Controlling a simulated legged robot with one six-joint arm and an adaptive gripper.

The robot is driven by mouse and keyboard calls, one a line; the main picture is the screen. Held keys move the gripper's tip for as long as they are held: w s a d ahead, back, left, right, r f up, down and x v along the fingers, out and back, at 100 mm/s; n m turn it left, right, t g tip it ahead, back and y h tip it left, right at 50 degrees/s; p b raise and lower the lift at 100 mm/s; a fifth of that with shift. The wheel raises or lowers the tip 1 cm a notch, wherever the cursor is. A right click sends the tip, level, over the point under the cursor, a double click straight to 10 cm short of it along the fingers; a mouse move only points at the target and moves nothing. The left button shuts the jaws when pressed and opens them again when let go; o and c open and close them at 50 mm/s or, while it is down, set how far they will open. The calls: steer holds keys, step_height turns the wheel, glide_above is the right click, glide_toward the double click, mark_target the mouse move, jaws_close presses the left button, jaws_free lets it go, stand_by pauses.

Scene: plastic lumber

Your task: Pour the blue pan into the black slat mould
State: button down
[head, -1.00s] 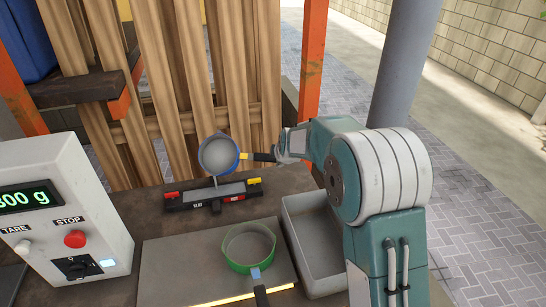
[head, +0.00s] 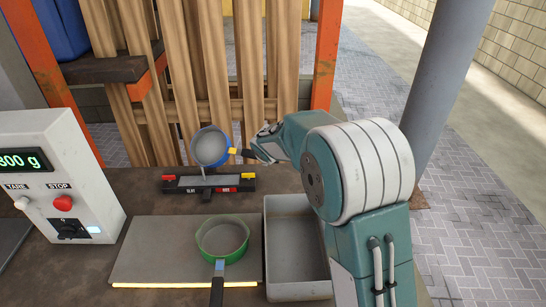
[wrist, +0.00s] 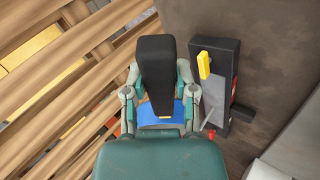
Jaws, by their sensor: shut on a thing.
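The blue pan (head: 211,146) is tilted above the black slat mould (head: 208,188), its grey inside facing the camera. A thin grey stream (head: 203,174) runs down from its lower lip to the mould. Grey shows along the mould's top, between red and yellow end pieces. My gripper (head: 262,146) is shut on the pan's black handle, to the right of the pan. In the wrist view my gripper (wrist: 158,98) grips the handle, and a bit of the blue pan (wrist: 150,114) shows beneath it. The mould (wrist: 213,88) also shows there, to the right.
A green pan (head: 222,240) rests on a grey plate (head: 150,250) with a glowing front edge. A grey tray (head: 297,284) stands right of it. A scale box (head: 50,180) reading 300 g stands left. Wooden slats (head: 240,60) rise close behind the mould.

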steer(key=shift+a, duration=0.3)
steer(key=d, duration=0.3)
steer(key=shift+d+r, duration=0.1)
steer(key=shift+d, duration=0.1)
steer(key=shift+a, duration=1.3)
steer(key=shift+d, duration=0.9)
steer(key=shift+a, duration=0.7)
steer(key=shift+d, duration=0.5)
steer(key=shift+a, duration=0.35)
steer(key=shift+d, duration=0.2)
steer(key=shift+a, duration=0.15)
